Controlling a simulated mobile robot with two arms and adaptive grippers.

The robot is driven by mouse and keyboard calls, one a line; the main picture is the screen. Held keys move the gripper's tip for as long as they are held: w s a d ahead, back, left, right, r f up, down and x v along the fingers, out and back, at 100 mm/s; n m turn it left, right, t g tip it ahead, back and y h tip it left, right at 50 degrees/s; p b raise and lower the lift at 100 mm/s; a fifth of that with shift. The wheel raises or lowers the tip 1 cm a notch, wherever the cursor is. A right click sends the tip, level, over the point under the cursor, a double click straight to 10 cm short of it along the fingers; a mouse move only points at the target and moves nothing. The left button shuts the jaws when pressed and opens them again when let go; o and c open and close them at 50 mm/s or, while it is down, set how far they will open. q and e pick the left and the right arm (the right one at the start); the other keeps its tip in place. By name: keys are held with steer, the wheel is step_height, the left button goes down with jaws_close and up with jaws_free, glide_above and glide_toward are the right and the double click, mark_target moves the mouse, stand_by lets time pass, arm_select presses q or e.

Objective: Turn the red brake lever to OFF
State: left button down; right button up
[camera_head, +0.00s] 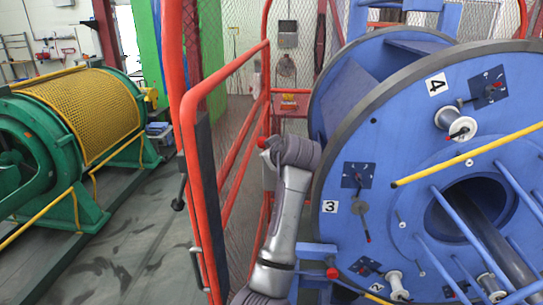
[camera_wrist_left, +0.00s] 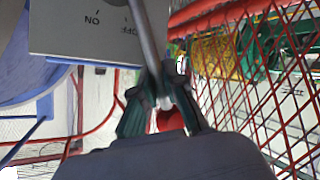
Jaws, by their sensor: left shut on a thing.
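The red brake lever shows in the left wrist view as a metal shaft (camera_wrist_left: 147,38) with a red knob (camera_wrist_left: 170,119) at its end. My left gripper (camera_wrist_left: 162,97) is shut on it just above the knob in that picture. The light plate (camera_wrist_left: 65,38) behind it carries the marks ON and OFF, upside down there. The shaft crosses the plate right beside OFF and partly covers that mark. My right gripper is out of view.
A red fence frame (camera_head: 220,75) with mesh stands close left of the arm. The large blue wheel (camera_head: 410,130) is close on its right, with a yellow bar (camera_head: 465,155) before it. A green machine with a yellow mesh guard (camera_head: 85,110) stands left.

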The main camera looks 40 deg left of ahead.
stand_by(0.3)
arm_select(q)
steer(key=c, duration=1.5)
jaws_free()
steer(key=shift+a, duration=0.1)
steer(key=v, duration=1.2)
steer(key=shift+s, duration=0.1)
